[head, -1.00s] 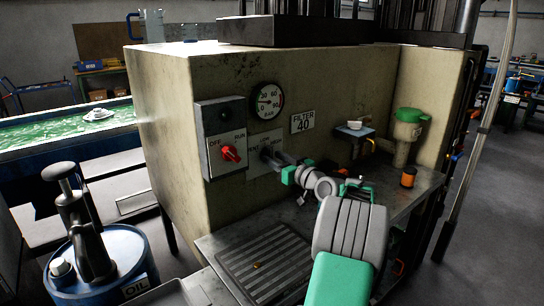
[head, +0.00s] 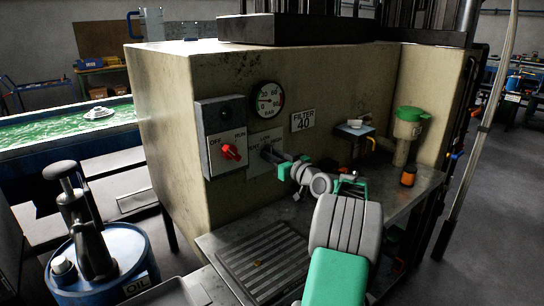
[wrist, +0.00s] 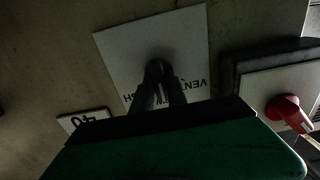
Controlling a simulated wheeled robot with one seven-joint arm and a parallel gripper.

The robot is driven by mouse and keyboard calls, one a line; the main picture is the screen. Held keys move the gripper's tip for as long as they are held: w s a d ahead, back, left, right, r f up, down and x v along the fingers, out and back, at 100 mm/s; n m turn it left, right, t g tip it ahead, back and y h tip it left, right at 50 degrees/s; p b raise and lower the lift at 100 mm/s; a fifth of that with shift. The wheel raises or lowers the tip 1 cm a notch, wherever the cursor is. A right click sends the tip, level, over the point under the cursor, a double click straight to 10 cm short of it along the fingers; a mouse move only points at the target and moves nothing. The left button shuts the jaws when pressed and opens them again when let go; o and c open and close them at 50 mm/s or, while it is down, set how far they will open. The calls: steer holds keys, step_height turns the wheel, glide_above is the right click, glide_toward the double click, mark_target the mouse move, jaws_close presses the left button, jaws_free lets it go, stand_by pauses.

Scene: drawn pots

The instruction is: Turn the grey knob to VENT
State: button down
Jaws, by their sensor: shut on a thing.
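The grey knob (wrist: 158,70) sits on a white plate (wrist: 125,50) with partly hidden lettering on the cream machine front. VENT shows on this plate, upside down at its right side in the wrist view. In the head view the plate (head: 256,161) is partly covered by my gripper. My gripper (wrist: 158,92) is shut on the knob, with its dark fingers on either side of it. In the head view my gripper (head: 272,155) reaches the plate from the right. The knob's exact pointing direction is hard to tell.
A red OFF/RUN switch (head: 231,152) is close left of the plate. A round gauge (head: 269,100) is above, and a FILTER 40 label (head: 303,120) is to the right. A metal shelf (head: 215,240) juts out below. A blue oil drum (head: 125,262) stands at lower left.

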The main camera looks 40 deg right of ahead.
steer(key=shift+f+b, duration=0.15)
steer(key=shift+b, duration=0.3)
steer(key=n+b, duration=0.4)
steer(key=b, duration=0.2)
steer(key=n+b, duration=0.4)
steer(key=b, duration=0.3)
steer(key=n+b, duration=0.3)
steer(key=b, duration=0.3)
steer(key=shift+a+f+n+b, duration=0.1)
steer(key=shift+a+n+b, duration=0.2)
steer(key=shift+n, duration=0.1)
steer(key=c, duration=1.3)
jaws_free()
